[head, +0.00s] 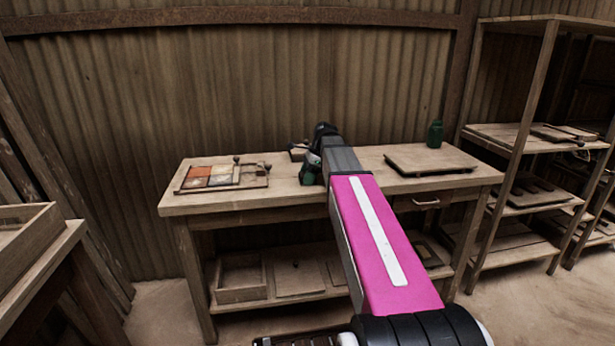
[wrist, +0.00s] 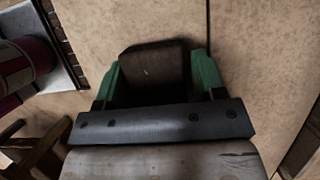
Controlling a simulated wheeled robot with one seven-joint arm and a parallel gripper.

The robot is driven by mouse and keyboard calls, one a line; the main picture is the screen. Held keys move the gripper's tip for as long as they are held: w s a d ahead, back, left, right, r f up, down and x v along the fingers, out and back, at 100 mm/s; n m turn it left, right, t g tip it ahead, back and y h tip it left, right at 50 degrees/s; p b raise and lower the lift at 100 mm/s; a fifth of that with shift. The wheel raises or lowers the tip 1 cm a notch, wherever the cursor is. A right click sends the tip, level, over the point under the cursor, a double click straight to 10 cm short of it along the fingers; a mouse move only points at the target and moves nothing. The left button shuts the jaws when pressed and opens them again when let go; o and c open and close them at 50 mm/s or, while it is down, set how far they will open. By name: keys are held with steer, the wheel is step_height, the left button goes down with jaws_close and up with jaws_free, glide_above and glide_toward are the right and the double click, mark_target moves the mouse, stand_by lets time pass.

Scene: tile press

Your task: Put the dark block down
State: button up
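My gripper (wrist: 155,80) has green fingers on both sides of the dark block (wrist: 153,68), which sits between them with no clear gap. The block is dark brown with a small pale mark on its face. In the head view my gripper (head: 309,168) is over the middle of the wooden workbench (head: 270,192), mostly hidden behind my pink and grey arm. A small dark object (head: 297,151) shows just left of the gripper there; I cannot tell whether it is the held block. The gap between block and benchtop cannot be seen.
A tray with coloured tiles (head: 212,177) lies on the bench's left. A flat wooden board (head: 430,160) and a green bottle (head: 435,134) are on its right. A wooden box (head: 240,280) is on the lower shelf. Shelving (head: 520,135) stands right. Bare benchtop shows left of my gripper.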

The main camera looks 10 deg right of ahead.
steer(key=shift+s+f, duration=0.55)
steer(key=shift+s, duration=0.1)
steer(key=shift+c, duration=0.5)
steer(key=shift+w+a+r, duration=0.1)
steer(key=shift+r, duration=0.3)
steer(key=shift+o, duration=0.5)
steer(key=v, duration=1.2)
steer(key=shift+w+r, duration=0.3)
steer(key=shift+w, duration=0.15)
